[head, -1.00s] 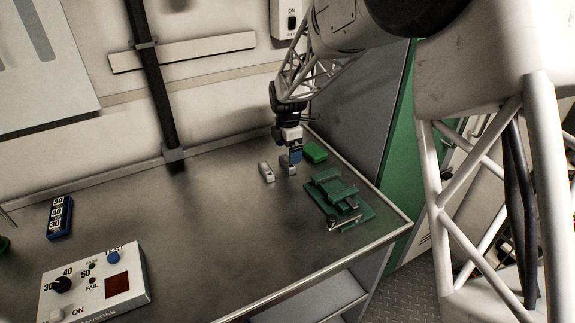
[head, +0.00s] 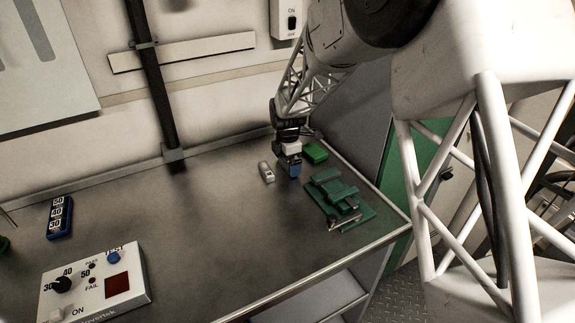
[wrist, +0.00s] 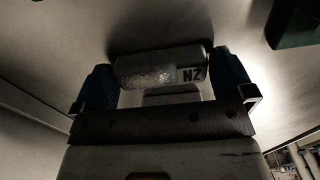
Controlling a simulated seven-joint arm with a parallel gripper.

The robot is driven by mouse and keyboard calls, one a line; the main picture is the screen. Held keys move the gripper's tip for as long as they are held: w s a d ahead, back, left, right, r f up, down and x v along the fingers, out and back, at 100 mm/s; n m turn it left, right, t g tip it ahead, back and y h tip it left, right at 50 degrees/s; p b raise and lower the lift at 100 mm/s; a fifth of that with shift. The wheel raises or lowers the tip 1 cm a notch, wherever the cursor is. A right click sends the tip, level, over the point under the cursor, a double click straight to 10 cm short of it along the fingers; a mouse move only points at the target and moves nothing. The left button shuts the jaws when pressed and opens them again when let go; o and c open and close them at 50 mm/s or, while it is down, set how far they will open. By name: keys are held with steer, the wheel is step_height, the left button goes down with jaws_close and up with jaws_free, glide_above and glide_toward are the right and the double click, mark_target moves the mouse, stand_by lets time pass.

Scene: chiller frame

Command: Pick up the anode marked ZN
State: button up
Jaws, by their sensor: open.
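The anode marked ZN (wrist: 150,71) is a grey rounded bar in the wrist view. Its white label shows upside down at its right end and reads as NZ. My gripper (wrist: 165,80) is open, with one blue finger at each end of the bar. I cannot tell whether either finger touches it. In the head view my gripper (head: 291,169) points down low over the bench and mostly hides this anode.
A green block (head: 315,152) lies behind and right of my gripper. A green clamp-like fixture (head: 327,188) stands to the right, near the bench edge. A test box (head: 130,262) and a blue numbered block (head: 59,217) are at the left. The bench middle is clear.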

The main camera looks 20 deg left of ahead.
steer(key=shift+c, duration=0.2)
steer(key=c, duration=0.8)
steer(key=shift+r, duration=0.2)
steer(key=shift+r, duration=0.5)
steer(key=shift+s+d+r, duration=0.1)
steer(key=shift+s+r, duration=0.05)
steer(key=shift+r, duration=0.45)
steer(key=shift+s+d+r, duration=0.1)
steer(key=shift+s+r, duration=0.05)
steer(key=shift+r, duration=0.4)
steer(key=s+d, duration=0.2)
steer(key=s, duration=0.2)
steer(key=s+d+r, duration=0.1)
steer(key=s+d, duration=0.2)
steer(key=s, duration=0.1)
steer(key=s+d, duration=0.2)
steer(key=s, duration=0.3)
steer(key=shift+s+d+r, duration=0.1)
steer(key=shift+d+r, duration=0.1)
steer(key=shift+d, duration=0.15)
